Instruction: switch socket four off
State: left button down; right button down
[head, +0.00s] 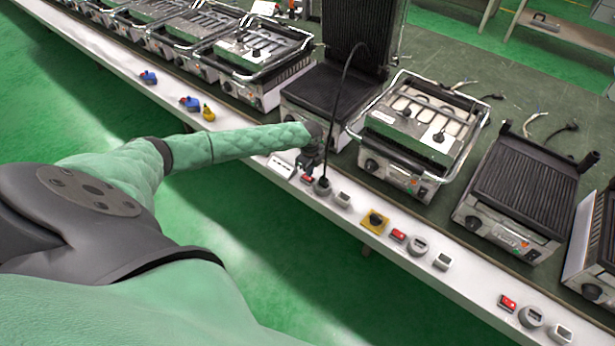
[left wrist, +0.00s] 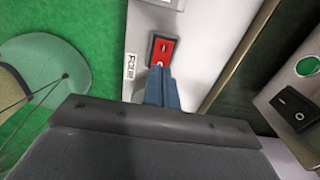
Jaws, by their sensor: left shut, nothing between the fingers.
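The red rocker switch of socket four (left wrist: 162,51) is set in the white bench strip, with a label reading "Four" (left wrist: 130,66) beside it in the left wrist view. In the head view this red switch (head: 307,179) is partly hidden by my left gripper. My left gripper (head: 308,163) is shut and empty, pointing down at the switch. In the left wrist view its closed fingertips (left wrist: 160,72) are at the switch's lower edge. I cannot tell whether they touch it. My right gripper is not in view.
A round socket with a black plug (head: 322,186) is just right of the switch. A yellow-based knob (head: 375,222) and other red switches (head: 398,236) (head: 508,303) lie along the white strip. Contact grills (head: 415,130) stand behind it. Blue plugs (head: 190,103) lie to the left.

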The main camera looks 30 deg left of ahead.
pick_arm(q)
jog(key=shift+f+b, duration=0.5)
jog(key=shift+f, duration=0.5)
dwell(0.6)
jog(key=shift+r, duration=0.15)
jog(key=shift+r+p, duration=2.85)
jog(key=shift+r, duration=0.55)
jog(key=shift+s+f, duration=0.1)
